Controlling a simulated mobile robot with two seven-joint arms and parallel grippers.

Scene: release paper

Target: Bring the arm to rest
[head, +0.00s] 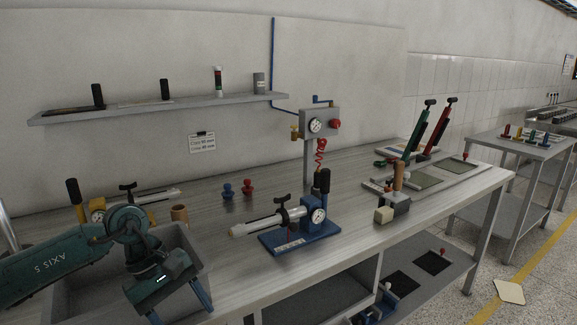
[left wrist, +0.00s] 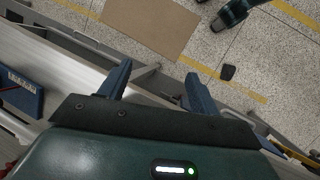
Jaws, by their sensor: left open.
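My left arm (head: 55,265) comes in from the left, over the grey bin at the bench's left end. My left gripper (head: 183,312) points down at the bin's front edge. In the left wrist view the left gripper (left wrist: 158,88) has its two blue fingers apart, with nothing between them. Beyond the fingers that view shows the bench edge and the speckled floor. No release paper can be made out with certainty.
The grey bin (head: 198,245) lies under my left arm. A blue press with a gauge (head: 285,240) stands right of it on the steel bench (head: 225,215). A valve post (head: 320,122) and a wall shelf (head: 150,104) are behind. A brown mat (left wrist: 150,27) lies on the floor.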

